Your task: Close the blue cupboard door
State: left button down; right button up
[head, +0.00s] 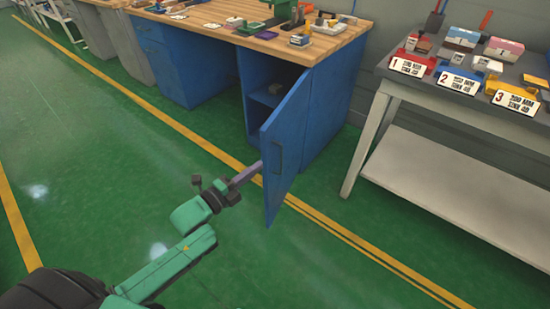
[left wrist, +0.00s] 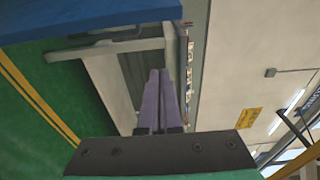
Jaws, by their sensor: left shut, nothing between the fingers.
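The blue cupboard door (head: 286,150) stands open, swung out from the blue workbench cupboard (head: 325,105). It has a dark handle (head: 277,158) on its visible face. My left gripper (head: 250,172) is at the door's free left edge, with its purple fingers pointing toward it. The tips seem to pass just behind that edge; I cannot tell if they touch. In the left wrist view the purple fingers (left wrist: 159,98) are together and empty. A blue panel (left wrist: 90,17), likely the door, fills the upper left there. My right gripper is not in view.
The open cupboard shelf (head: 268,97) shows behind the door. A wooden worktop (head: 225,28) with tools is above. A grey table (head: 440,95) with numbered bins stands to the right. The green floor (head: 120,150) at left is clear.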

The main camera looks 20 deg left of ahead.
aim_at(264, 147)
pick_arm(q)
jog(key=w, duration=0.9)
jog(key=shift+d+b, duration=0.3)
jog(key=shift+b, duration=0.1)
jog(key=shift+a, duration=0.35)
